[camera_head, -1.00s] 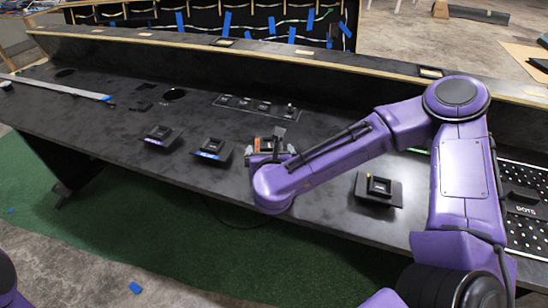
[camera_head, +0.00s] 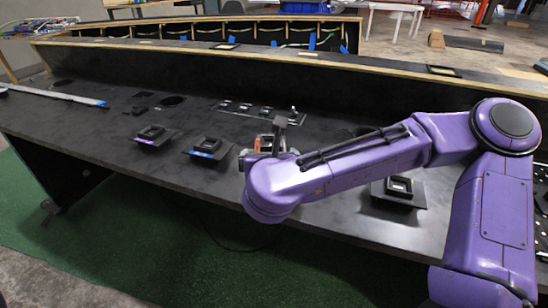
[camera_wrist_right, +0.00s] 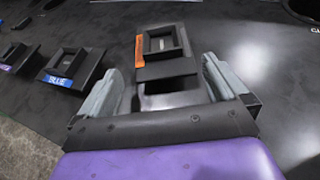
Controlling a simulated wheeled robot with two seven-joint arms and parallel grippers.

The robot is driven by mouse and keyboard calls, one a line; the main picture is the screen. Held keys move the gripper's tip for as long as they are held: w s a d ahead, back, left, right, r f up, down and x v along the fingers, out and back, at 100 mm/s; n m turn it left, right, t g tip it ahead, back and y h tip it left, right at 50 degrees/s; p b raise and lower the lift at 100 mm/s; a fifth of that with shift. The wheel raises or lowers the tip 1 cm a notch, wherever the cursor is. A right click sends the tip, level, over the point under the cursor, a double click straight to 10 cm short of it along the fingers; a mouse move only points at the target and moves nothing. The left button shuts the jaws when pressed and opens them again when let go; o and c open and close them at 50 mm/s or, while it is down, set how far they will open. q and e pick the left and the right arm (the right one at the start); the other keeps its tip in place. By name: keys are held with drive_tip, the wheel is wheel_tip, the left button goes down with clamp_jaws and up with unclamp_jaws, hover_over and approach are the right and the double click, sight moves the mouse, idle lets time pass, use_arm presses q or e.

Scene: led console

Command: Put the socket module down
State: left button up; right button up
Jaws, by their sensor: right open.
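The socket module with an orange label (camera_wrist_right: 160,50) appears to rest on the black console top, just beyond and between my right gripper's fingertips. In the head view only its orange side (camera_head: 264,144) shows clearly; my right wrist hides much of it. My right gripper (camera_wrist_right: 163,75) is open, with a finger on each side and a visible gap to the module's body. In the head view the right gripper (camera_head: 277,140) is at the console's middle, partly hidden by the wrist. My left gripper is not in view.
The blue-labelled module (camera_head: 209,148) and another module (camera_head: 152,135) stand left of the gripper. A row of small sockets (camera_head: 245,107) lies behind. The console's front edge is close to my wrist.

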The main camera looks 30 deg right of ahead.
sight(271, 149)
drive_tip(key=x, duration=0.8)
drive_tip(key=shift+w+d, duration=0.15)
drive_tip(key=shift+d, duration=0.2)
drive_tip(key=shift+r, duration=0.1)
drive_tip(key=c, duration=1)
